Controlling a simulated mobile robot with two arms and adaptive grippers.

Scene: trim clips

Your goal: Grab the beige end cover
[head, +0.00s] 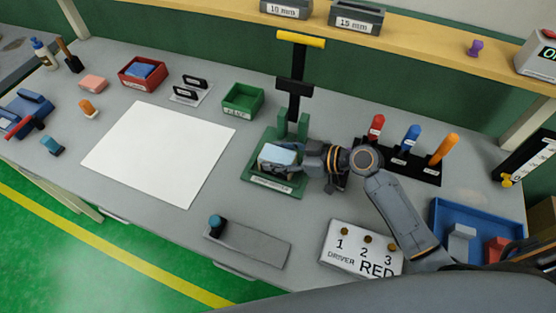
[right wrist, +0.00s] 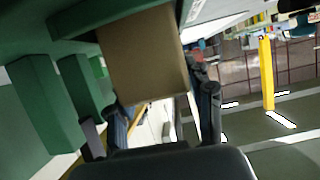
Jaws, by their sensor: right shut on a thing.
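My right gripper (head: 304,158) reaches from the right to the green fixture (head: 262,184) in the middle of the table. Its fingers are shut on a block-shaped part (head: 278,157) in the fixture, with a pale bluish top in the head view. In the right wrist view, a beige face, which I take as the beige end cover (right wrist: 143,55), shows between and beyond the two fingers (right wrist: 162,108). Green fixture walls (right wrist: 45,105) stand close beside it. The exact finger contact is partly hidden. My left gripper is not in view.
A black post with a yellow handle (head: 301,40) rises behind the fixture. Red, blue and orange drivers (head: 411,138) stand to the right. A driver board (head: 362,247) and blue tray (head: 447,220) are nearer right. A white sheet (head: 160,152) lies left.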

